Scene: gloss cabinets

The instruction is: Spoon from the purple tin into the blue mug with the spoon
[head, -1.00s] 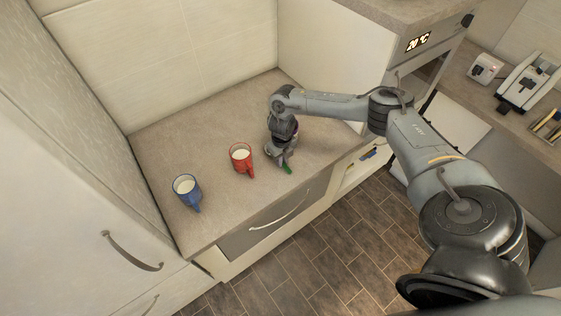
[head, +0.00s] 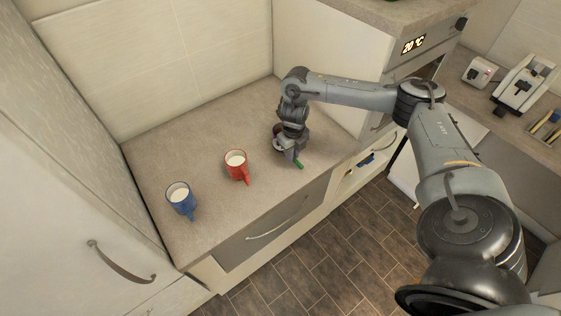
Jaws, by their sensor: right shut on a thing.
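The blue mug (head: 181,203) stands upright at the left of the counter, with pale content inside. My right gripper (head: 292,156) is low over the counter, to the right of the red mug. It is shut on what looks like the spoon, of which a green end (head: 299,164) sticks out toward the counter's front edge. The rest of the spoon is hidden by the gripper. The purple tin cannot be made out clearly; a rounded rim and a purplish patch beside the gripper may be part of it. My left gripper is not in view.
A red mug (head: 236,167) with pale content stands between the blue mug and my right gripper. The counter (head: 210,235) is clear around the mugs. A tall cabinet door (head: 60,190) bounds it at the left, and a wall at the back.

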